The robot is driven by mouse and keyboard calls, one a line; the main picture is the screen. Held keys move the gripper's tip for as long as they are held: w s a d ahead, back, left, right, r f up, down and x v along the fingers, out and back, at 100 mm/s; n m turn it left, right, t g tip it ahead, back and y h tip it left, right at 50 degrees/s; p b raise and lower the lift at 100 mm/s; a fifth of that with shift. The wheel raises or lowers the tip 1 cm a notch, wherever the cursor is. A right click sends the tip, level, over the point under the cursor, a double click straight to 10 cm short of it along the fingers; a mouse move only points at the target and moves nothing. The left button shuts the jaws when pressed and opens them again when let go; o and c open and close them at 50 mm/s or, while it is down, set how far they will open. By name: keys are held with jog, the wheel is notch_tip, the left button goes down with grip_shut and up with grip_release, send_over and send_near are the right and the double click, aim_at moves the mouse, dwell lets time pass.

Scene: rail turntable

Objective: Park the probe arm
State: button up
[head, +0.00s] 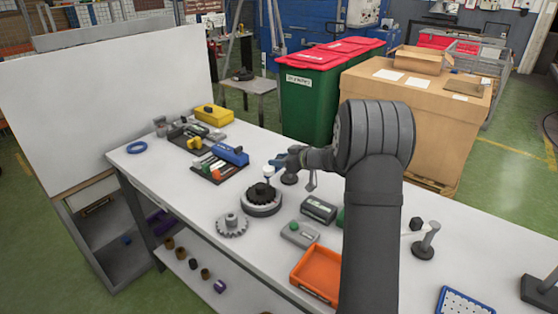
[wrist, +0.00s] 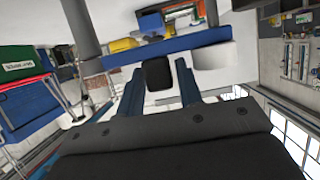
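The probe arm shows in the wrist view as a blue bar (wrist: 165,47) with a white cylinder (wrist: 212,57) near its right end and a black knob (wrist: 158,73) at its middle. In the head view its white end (head: 268,171) is over the dark gear on the round turntable (head: 262,203), beside a dark post base (head: 289,179). My gripper (head: 283,161) is at the probe arm; in the wrist view its two blue fingers (wrist: 160,78) stand either side of the knob. I cannot tell whether they touch it. My gripper hides part of the arm.
A loose gear (head: 232,225) lies left of the turntable. A grey box with a green button (head: 299,234), a dark box (head: 318,209) and an orange tray (head: 317,274) lie in front. A blue-and-grey tool rack (head: 221,163) stands behind left. A small post (head: 425,242) is at right.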

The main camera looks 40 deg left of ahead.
jog(key=shift+a, duration=0.2)
jog(key=shift+c, duration=0.2)
grip_shut()
jog(key=shift+d, duration=0.1)
jog(key=d+n+g+h, duration=0.1)
jog(key=n+g, duration=0.2)
jog(key=w+d+n+g+h, duration=0.1)
jog(key=d+n+g+h, duration=0.1)
jog(key=n+g, duration=0.2)
jog(key=w+d+n+g+h, duration=0.1)
jog(key=n+g+h, duration=0.1)
jog(key=n+g, duration=0.1)
jog(key=shift+w+d+g, duration=0.2)
jog(key=shift+d+g, duration=0.15)
jog(key=shift+g, duration=0.05)
jog(key=shift+n, duration=0.3)
